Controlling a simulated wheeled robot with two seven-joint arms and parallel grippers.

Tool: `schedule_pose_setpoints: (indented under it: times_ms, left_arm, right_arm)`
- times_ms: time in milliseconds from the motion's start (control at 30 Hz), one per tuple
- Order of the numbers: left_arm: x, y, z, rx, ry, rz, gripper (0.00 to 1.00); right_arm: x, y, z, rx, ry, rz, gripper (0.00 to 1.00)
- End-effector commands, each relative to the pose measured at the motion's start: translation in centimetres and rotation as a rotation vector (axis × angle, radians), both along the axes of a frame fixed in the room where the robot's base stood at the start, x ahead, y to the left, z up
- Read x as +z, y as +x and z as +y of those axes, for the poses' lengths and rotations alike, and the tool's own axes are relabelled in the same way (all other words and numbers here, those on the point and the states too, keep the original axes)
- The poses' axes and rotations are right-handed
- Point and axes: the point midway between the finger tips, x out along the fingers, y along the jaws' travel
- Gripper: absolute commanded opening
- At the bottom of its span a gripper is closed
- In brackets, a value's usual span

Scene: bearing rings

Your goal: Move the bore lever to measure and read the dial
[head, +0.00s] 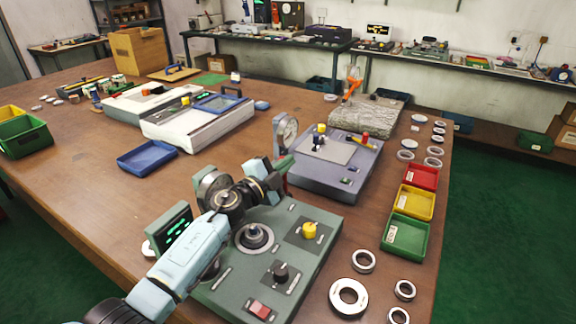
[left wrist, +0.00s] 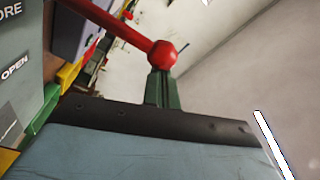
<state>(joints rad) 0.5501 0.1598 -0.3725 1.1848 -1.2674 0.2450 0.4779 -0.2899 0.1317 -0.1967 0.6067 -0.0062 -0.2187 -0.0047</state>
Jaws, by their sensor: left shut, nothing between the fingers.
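The grey-green gauge station (head: 215,290) stands at the front of the table. It carries a small dark display (head: 177,236) with green marks too small to read, a round ringed post, a yellow knob and a black knob. A lever with a red ball (left wrist: 162,54) and red rod shows in the left wrist view; the arm mostly hides it in the head view. My left gripper (left wrist: 160,88) is shut and empty, its green fingertips at the ball. I cannot tell whether they touch it. My right gripper is out of view.
Several metal rings (head: 349,297) lie at the front right. Red, yellow and green trays (head: 405,236) line the right edge. A blue tray (head: 147,160) and a white device (head: 198,125) stand left of centre.

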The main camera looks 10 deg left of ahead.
Motion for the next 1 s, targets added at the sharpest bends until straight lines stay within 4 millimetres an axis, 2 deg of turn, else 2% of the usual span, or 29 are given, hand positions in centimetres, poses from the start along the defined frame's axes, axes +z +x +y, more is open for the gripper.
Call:
schedule_pose_setpoints:
  times_ms: [233, 667, 900, 1000]
  left_arm:
    - [0.0, 0.0, 0.1, 0.001, 0.000, 0.000, 0.00]
    - [-0.1, -0.1, -0.3, 0.000, 0.024, -0.009, 0.00]
    - [-0.4, -0.9, -2.0, 0.003, 0.174, -0.063, 0.00]
    - [-0.7, -1.5, -1.9, 0.022, 0.262, -0.090, 0.00]
  right_arm:
    - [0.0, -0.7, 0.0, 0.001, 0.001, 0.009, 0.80]
    - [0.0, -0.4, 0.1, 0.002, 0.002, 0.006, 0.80]
    - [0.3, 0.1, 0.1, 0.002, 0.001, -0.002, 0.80]
    - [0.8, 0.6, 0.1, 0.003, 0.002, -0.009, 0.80]
